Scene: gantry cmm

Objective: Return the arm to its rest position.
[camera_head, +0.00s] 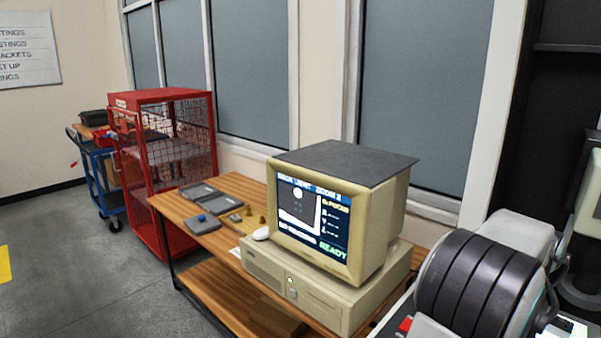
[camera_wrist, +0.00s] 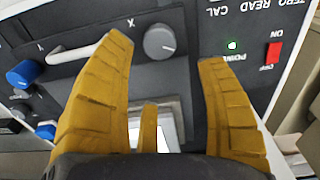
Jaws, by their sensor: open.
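My gripper (camera_wrist: 166,50) shows in the wrist view with two ribbed yellow fingers spread wide apart. Nothing is seen held between them. The fingers are in front of a dark control panel (camera_wrist: 196,88) carrying a grey knob (camera_wrist: 159,42), a pale bar handle (camera_wrist: 88,48) and a red ON/OFF switch (camera_wrist: 273,55). The knob appears between the fingertips; whether a finger touches the panel cannot be told. A narrow yellow piece shows low between the fingers. My gripper is not seen in the head view.
A beige computer (camera_head: 320,280) with a lit monitor stands on a wooden bench (camera_head: 190,235), with grey trays (camera_head: 202,192) beyond it. A red mesh cage (camera_head: 160,95) and a blue cart (camera_head: 100,170) stand at the left. Blue knobs (camera_wrist: 24,74) stick out of the panel's left side. Floor is clear at lower left.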

